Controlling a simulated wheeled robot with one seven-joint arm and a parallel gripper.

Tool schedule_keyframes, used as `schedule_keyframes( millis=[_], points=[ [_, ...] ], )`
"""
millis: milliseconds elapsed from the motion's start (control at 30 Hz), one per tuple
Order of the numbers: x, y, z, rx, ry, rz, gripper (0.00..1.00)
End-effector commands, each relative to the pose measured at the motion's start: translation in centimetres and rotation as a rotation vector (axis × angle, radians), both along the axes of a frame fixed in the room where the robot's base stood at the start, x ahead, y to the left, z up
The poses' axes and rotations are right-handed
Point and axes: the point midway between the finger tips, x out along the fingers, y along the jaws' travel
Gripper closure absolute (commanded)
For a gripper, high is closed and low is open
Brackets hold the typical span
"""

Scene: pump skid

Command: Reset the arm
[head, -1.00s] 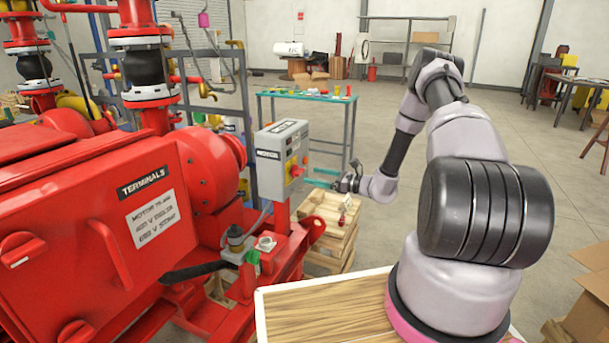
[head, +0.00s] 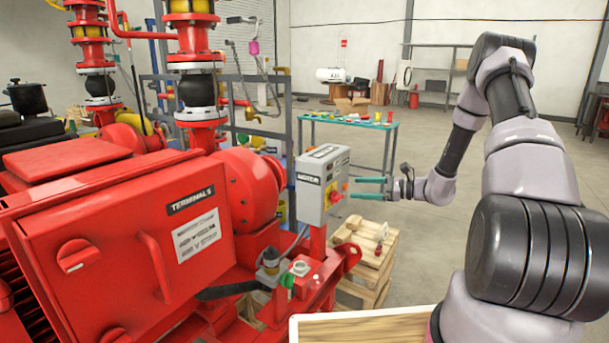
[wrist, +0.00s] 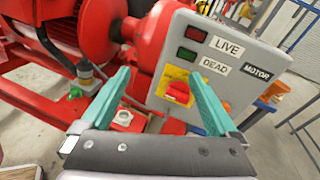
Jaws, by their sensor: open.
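My arm stands at the right in the head view. My gripper (head: 368,187) has two teal fingers, open and empty, pointing left at the grey motor control box (head: 323,187). In the wrist view the gripper (wrist: 165,100) frames the box's front (wrist: 215,70). Between the fingers shows a red rotary switch (wrist: 179,93) on a yellow plate. The fingertips appear apart from the switch. I cannot tell whether either lamp is lit.
The large red motor housing (head: 115,250) with its terminal box fills the left. A wooden crate stack (head: 365,262) stands below the gripper, with a small red-tagged item on top. A teal-topped table (head: 347,122) with small parts stands behind. Open floor lies at the back right.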

Motion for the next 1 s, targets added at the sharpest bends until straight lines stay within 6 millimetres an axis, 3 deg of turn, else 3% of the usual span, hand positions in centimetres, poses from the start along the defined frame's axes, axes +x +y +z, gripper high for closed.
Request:
schedule_keyframes(
  millis=[33, 100, 400, 667, 1000],
  points=[
    [-0.8, 0.9, 2.5, -0.057, -0.035, 0.059, 0.05],
    [-2.1, 1.9, 5.0, -0.135, -0.072, 0.135, 0.05],
    [-9.3, 4.6, 14.1, -0.491, -0.244, 0.409, 0.05],
    [-16.1, 4.8, 20.2, -0.816, -0.414, 0.569, 0.05],
    [-24.6, 2.7, 26.4, -1.245, -0.671, 0.66, 0.05]
  ],
)
